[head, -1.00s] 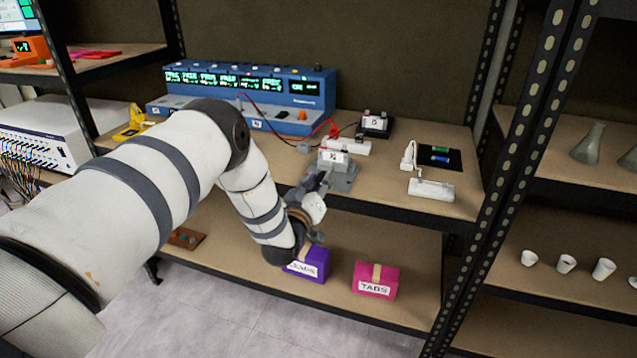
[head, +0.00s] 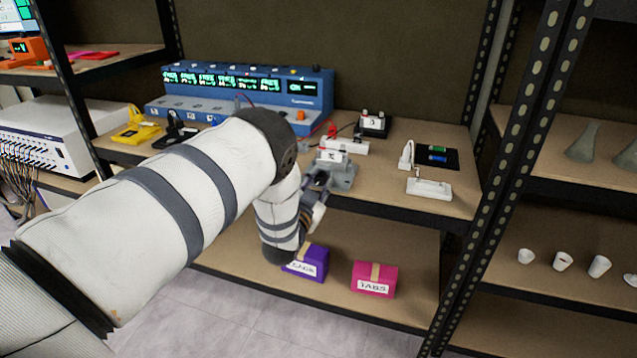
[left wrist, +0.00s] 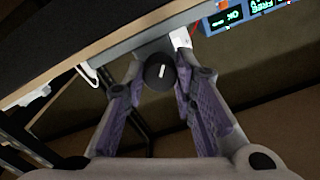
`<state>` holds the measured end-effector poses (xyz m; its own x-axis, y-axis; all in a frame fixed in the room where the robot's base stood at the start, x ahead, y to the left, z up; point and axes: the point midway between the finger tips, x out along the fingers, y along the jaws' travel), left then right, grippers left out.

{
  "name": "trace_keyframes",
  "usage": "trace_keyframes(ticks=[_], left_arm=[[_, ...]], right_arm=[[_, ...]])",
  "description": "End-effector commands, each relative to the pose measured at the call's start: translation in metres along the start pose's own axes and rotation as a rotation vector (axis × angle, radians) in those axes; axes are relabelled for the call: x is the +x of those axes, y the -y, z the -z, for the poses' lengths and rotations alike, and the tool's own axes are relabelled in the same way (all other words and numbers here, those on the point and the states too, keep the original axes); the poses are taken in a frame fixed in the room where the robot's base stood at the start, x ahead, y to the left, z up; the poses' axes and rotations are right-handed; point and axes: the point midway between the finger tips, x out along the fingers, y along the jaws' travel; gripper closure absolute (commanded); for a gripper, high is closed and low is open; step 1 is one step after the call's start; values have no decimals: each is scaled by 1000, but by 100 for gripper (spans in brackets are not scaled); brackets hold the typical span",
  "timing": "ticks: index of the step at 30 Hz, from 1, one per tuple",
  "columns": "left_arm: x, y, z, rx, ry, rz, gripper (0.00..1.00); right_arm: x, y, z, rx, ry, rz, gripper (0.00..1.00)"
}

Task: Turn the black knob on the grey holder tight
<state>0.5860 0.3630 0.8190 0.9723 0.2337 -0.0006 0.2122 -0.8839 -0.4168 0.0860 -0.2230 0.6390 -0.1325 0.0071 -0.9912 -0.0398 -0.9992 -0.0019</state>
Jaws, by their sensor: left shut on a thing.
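The grey holder (head: 343,176) stands at the front edge of the shelf's upper board, with a white labelled piece (head: 332,156) on it. The black knob (left wrist: 160,72) shows in the left wrist view, round with a white mark on its face. My left gripper (head: 318,186) is at the front of the holder, shut on the knob, with one purple-padded finger on each side of it. In the head view the gripper and arm hide the knob. My right gripper is in neither view.
A blue instrument (head: 250,92) with green displays stands behind. A white device (head: 430,188) and a black pad (head: 447,153) lie to the right. A purple box (head: 312,265) and a pink box (head: 375,279) sit on the lower board. A shelf post (head: 500,190) rises to the right.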

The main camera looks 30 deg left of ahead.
Motion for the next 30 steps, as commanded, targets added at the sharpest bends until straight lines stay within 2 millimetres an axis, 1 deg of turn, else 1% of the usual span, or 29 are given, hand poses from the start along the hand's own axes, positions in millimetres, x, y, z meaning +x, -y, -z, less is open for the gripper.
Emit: trace_keyframes(ticks=[17,30], left_arm=[[0,-2,-1,548,0,-2,100],[0,-3,-2,966,-1,-3,100]], right_arm=[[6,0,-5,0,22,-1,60],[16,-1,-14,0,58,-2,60]])
